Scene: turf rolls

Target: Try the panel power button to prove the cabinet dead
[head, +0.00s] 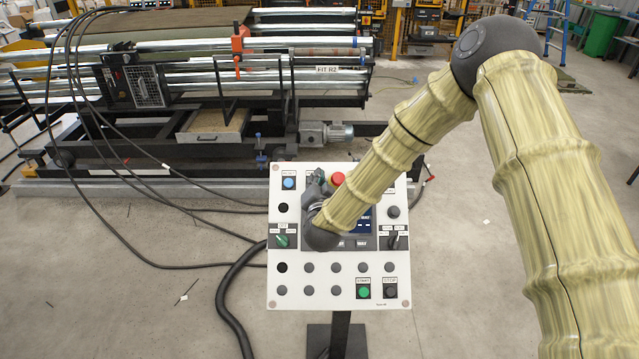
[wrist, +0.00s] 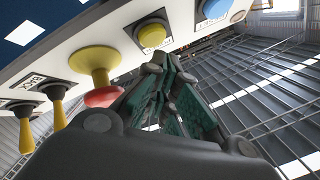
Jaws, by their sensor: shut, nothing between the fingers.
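The white control panel (head: 318,297) stands upright on a dark post, facing me. A blue button (head: 289,183) is at its upper left and a red mushroom button (head: 337,179) at its upper middle. My gripper (head: 318,179) is shut and empty at the panel's top, between these two. In the wrist view my gripper (wrist: 167,64) points up at a yellow button (wrist: 152,35), just short of it or touching; I cannot tell. The blue button (wrist: 213,8) is to its right, the red mushroom (wrist: 104,97) to its left. I cannot read which label marks power.
A green button (head: 363,291) and black button (head: 390,290) sit at the panel's lower right. A green selector (head: 282,241) is at the left. My arm hides the panel's middle. Black cables (head: 229,285) run left.

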